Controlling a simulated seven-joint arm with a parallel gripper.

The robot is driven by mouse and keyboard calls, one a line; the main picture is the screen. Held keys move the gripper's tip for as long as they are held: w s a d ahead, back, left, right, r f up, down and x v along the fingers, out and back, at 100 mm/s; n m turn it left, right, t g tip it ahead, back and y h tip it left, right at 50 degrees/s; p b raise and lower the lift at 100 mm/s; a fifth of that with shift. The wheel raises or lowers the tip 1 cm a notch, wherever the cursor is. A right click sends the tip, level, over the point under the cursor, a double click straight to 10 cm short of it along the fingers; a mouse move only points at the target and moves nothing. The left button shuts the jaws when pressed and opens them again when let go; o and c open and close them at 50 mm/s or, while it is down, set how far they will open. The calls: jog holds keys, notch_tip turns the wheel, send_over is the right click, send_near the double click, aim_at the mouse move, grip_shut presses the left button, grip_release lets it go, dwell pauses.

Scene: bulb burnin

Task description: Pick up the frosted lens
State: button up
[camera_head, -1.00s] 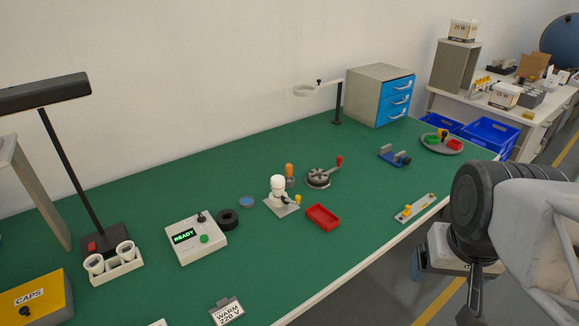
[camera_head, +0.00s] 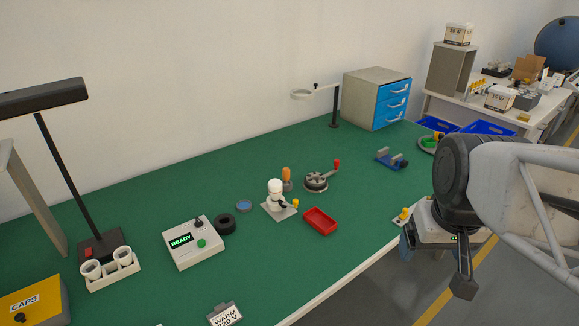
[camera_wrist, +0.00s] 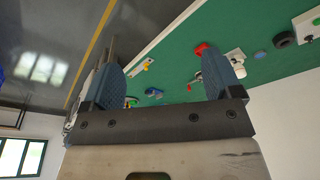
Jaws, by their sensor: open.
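A small round bluish disc (camera_head: 244,205), the most lens-like thing in view, lies flat on the green bench between the black ring and the white bulb fixture. I cannot tell whether it is frosted. It also shows small at the right of the wrist view (camera_wrist: 260,54). My gripper (camera_wrist: 162,55) is open and empty, its two blue pads wide apart. In the head view my gripper (camera_head: 462,278) is at the right, beyond the bench's front edge, far from the disc and partly hidden by my arm.
Near the disc stand the black ring (camera_head: 224,224), the white bulb fixture (camera_head: 276,192) and the READY box (camera_head: 193,245). A red tray (camera_head: 320,221) and a round grey fixture with a red knob (camera_head: 317,181) are to the right.

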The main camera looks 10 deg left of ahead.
jog(key=w+a+r+n, duration=0.2)
jog(key=w+a+n, duration=0.25)
jog(key=w, duration=0.75)
jog(key=n+g, duration=0.2)
jog(key=n, duration=1)
send_over(275, 182)
notch_tip(275, 182, down, 19)
jog(key=shift+d+r, duration=0.1)
jog(key=shift+r, duration=0.1)
jog(key=shift+w+f, duration=0.1)
jog(key=shift+f, duration=0.05)
jog(key=shift+f, duration=0.1)
jog(key=shift+f, duration=1.2)
jog(key=shift+f, duration=0.15)
